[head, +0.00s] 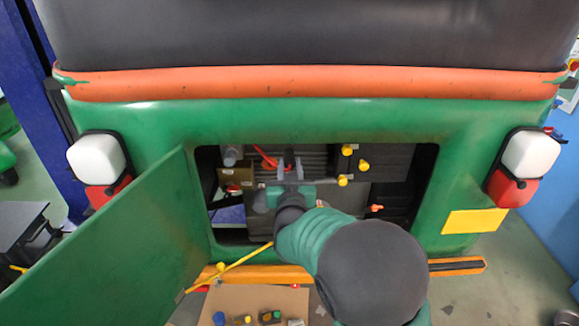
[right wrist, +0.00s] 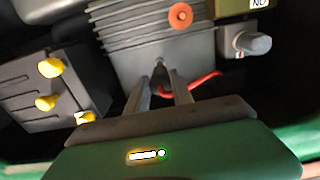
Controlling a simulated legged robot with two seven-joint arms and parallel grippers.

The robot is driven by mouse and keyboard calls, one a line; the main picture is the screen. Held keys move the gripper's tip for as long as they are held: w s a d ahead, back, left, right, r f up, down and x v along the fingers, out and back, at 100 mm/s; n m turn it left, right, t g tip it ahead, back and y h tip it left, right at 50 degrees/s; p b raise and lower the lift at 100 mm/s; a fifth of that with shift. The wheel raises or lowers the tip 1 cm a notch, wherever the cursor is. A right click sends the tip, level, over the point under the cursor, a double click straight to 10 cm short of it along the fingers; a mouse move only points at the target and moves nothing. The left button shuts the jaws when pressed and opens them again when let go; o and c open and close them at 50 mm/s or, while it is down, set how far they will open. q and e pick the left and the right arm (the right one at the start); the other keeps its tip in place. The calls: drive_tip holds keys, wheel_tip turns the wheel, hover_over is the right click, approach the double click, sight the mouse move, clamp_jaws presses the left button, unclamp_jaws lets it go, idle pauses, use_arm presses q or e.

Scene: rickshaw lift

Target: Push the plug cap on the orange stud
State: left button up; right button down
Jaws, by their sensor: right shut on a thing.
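My right gripper (head: 289,172) reaches into the open rear bay of the green rickshaw. In the right wrist view its two fingers (right wrist: 163,85) are closed on a small dark plug cap (right wrist: 160,68), mostly hidden between them. A red cable (right wrist: 205,81) runs off beside the fingers; it also shows in the head view (head: 265,157). An orange round stud (right wrist: 180,15) with a darker centre sits on the grey finned block (right wrist: 140,35), apart from the held cap. In the head view a small orange piece (head: 376,208) shows at the bay's right. My left gripper is out of view.
Several yellow knobs (right wrist: 50,68) stand on a grey box beside the finned block. A grey knob (right wrist: 256,43) is on the other side. The green door (head: 120,240) hangs open at the left, near a yellow rod (head: 230,266). A board (head: 250,300) with small parts lies below.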

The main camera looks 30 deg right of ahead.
drive_tip(key=w+a+f+b, duration=0.1)
drive_tip(key=a+f+b, duration=0.4)
drive_tip(key=f, duration=0.3)
drive_tip(key=shift+w+a, duration=0.25)
drive_tip(key=shift+a, duration=0.3)
idle(0.3)
drive_tip(key=x, duration=0.7)
drive_tip(key=shift+b, duration=0.45)
idle(4.6)
drive_tip(key=shift+d, duration=0.1)
drive_tip(key=c, duration=1)
unclamp_jaws()
drive_tip(key=shift+c, duration=0.2)
